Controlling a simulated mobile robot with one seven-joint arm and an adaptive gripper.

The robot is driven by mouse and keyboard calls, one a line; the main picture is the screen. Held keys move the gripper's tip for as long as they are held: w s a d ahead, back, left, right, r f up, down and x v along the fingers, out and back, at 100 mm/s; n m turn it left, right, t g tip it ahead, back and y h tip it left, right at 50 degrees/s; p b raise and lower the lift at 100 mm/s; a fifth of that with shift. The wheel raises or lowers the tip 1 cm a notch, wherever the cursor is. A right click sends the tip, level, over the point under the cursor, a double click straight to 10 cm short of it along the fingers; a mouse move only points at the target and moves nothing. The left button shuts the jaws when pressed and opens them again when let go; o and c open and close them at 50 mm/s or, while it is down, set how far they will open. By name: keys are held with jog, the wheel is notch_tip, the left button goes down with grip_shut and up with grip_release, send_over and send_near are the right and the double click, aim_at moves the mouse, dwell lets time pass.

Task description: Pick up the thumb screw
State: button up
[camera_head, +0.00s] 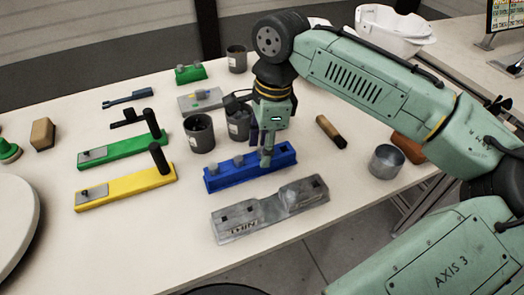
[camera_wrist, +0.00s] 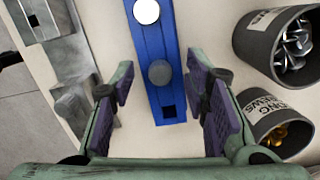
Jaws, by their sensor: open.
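Two round grey knob-headed pieces stand in the long blue block (camera_head: 250,178); they look like thumb screws. In the wrist view, the nearer grey head (camera_wrist: 160,72) is near the middle of the blue block (camera_wrist: 147,45), and the other, brighter head (camera_wrist: 146,11) is at the top edge. A square dark hole shows below the nearer head. My gripper (camera_head: 262,150) is over the right end of the blue block. In the wrist view my gripper (camera_wrist: 160,90) is open and empty, its purple-padded fingers on either side of the block.
A grey metal block (camera_head: 270,208) lies in front of the blue one. Dark cups (camera_head: 199,134) stand behind it; in the wrist view one holds silver screws (camera_wrist: 293,45), another gold ones (camera_wrist: 273,136). Green (camera_head: 120,152) and yellow (camera_head: 125,188) blocks lie left. A metal can (camera_head: 386,162) stands right.

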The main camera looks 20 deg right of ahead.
jog(key=shift+c, duration=0.2)
grip_shut()
dwell(0.3)
jog(key=shift+r, duration=0.15)
